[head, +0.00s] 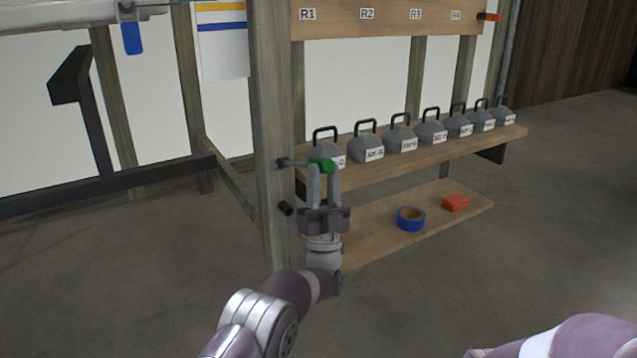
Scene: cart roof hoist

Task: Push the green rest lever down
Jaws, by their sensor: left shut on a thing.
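The green rest lever (322,164) sticks out to the right from a dark pivot on the wooden post (271,130). It lies about level, in front of the nearest weight on the shelf. My left gripper (323,172) points up at the lever, and its two fingers are shut on the green end. The fingertips hide part of the lever. My right gripper is not in view; only a piece of my right arm shows at the bottom right.
Several grey weights (365,148) with black handles stand in a row on the upper shelf (390,170). A blue tape roll (410,225) and an orange block (455,203) lie on the lower shelf (365,241). The floor at left is clear.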

